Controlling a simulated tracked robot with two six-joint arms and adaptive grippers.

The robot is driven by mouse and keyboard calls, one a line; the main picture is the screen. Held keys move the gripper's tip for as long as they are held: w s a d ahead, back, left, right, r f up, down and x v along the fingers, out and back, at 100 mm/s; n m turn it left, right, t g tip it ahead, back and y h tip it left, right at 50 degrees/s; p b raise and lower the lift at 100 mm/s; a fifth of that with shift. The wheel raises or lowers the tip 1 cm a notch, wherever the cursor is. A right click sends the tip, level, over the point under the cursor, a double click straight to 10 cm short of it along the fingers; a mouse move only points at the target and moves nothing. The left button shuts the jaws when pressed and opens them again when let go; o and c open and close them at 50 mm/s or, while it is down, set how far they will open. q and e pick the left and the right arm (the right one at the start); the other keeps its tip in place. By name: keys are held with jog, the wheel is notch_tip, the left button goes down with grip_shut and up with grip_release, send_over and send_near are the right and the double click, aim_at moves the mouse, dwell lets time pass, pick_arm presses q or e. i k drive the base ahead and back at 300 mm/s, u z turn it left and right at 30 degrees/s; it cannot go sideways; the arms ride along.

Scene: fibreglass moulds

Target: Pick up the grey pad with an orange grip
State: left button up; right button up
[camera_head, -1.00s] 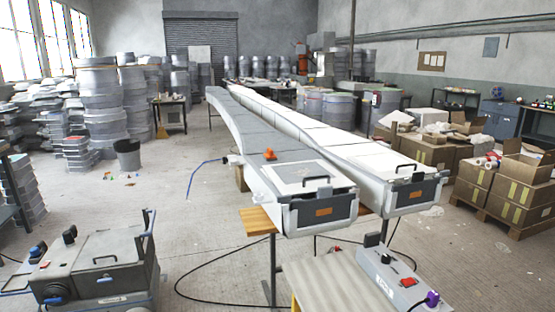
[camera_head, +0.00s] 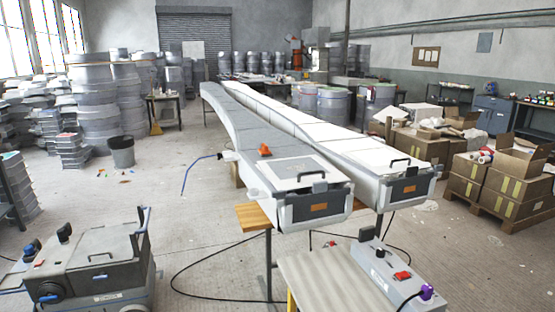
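A small orange grip (camera_head: 264,150) sits on top of the nearer long grey mould (camera_head: 262,135), towards its front end. Any grey pad under the grip is too small to tell from the grey mould surface. Neither of my grippers shows in the head view, and no part of my arms is in sight.
A second long mould (camera_head: 345,146) with a white top lies alongside. A wooden bench (camera_head: 322,280) bears a grey box with a red switch (camera_head: 402,275). A grey wheeled machine (camera_head: 85,265) stands front left. Black cable crosses the floor. Open floor (camera_head: 170,205) lies left of the moulds.

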aim_at(265, 151)
jog(key=z, duration=0.8)
jog(key=i, duration=0.15)
jog(key=u, duration=2.8)
jog(key=i, duration=0.1)
jog(key=u, duration=0.45)
jog(key=i, duration=1.9)
jog(key=z, duration=2.5)
